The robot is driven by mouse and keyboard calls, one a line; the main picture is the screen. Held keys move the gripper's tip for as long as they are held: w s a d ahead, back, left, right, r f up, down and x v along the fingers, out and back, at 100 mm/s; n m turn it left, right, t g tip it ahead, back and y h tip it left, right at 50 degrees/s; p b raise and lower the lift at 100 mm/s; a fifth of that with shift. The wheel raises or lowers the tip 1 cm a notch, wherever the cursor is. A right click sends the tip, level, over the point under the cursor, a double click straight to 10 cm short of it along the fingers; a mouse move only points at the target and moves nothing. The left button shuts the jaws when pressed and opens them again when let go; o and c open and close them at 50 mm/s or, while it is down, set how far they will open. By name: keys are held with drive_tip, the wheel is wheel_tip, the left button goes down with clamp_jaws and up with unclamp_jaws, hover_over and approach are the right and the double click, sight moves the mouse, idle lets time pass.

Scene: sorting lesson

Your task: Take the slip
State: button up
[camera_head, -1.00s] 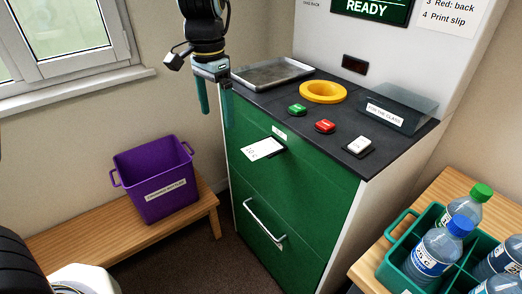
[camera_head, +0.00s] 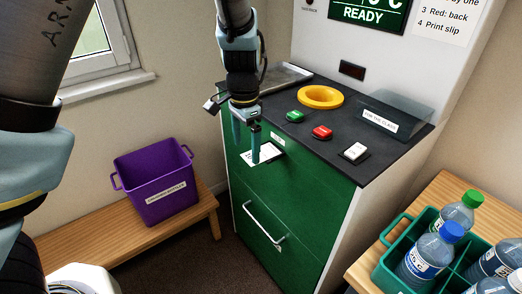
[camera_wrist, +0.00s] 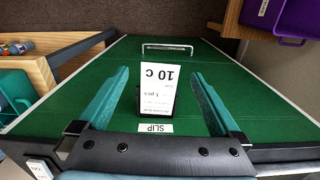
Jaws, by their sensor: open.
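The white printed slip (camera_wrist: 158,90) sticks out of the slot in the green front of the machine, above a "SLIP" label in the wrist view. It reads "10 C", with smaller print below. In the head view the slip (camera_head: 262,154) is partly hidden behind my gripper. My gripper (camera_head: 246,150) has two teal fingers pointing down in front of the slot. In the wrist view my gripper (camera_wrist: 157,88) is open, with one finger on each side of the slip and a gap to it on both sides.
A purple bin (camera_head: 160,197) stands on a wooden bench (camera_head: 95,232) at left. The dark counter (camera_head: 350,127) holds a yellow ring (camera_head: 320,97), green, red and white buttons, a metal tray (camera_head: 285,77) and a clear box (camera_head: 385,118). A bottle crate (camera_head: 383,268) is at right. The panel reads READY.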

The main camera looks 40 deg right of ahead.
sight(247, 160)
drive_tip(key=shift+f, duration=1.3)
drive_tip(key=shift+f, duration=0.25)
drive_tip(key=c, duration=0.9)
